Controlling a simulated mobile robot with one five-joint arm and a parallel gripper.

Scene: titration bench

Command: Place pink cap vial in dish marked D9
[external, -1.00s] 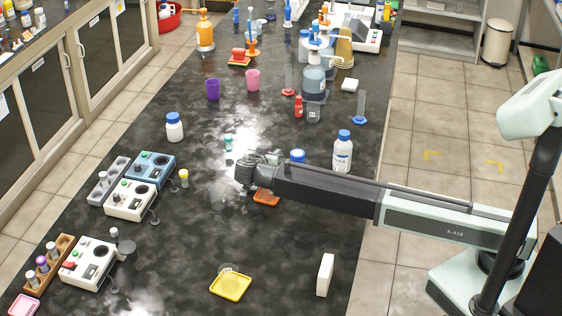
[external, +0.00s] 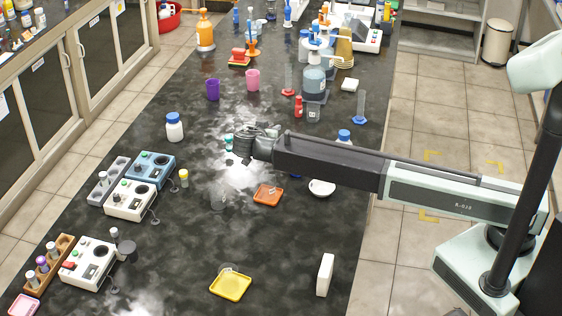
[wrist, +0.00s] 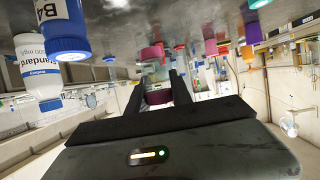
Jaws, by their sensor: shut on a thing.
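In the wrist view, which appears upside down, my gripper (wrist: 158,88) is shut on a small vial with a dark pink cap (wrist: 158,98). The cap sits between the two dark fingers. In the external view my gripper (external: 241,146) is over the middle of the black bench; the vial cannot be made out there. An orange square dish (external: 268,195) lies nearer the camera than my gripper. A white round dish (external: 321,188) is to its right, a yellow dish (external: 231,287) at the front, and a pink dish (external: 24,305) at bottom left. No D9 mark is legible.
A blue-capped bottle (external: 174,128) stands left of my gripper; another (external: 344,136) is partly hidden behind my arm. Purple (external: 213,90) and pink (external: 252,80) cups stand beyond. Instrument boxes (external: 130,200) line the left edge. A white upright block (external: 325,274) is at front right.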

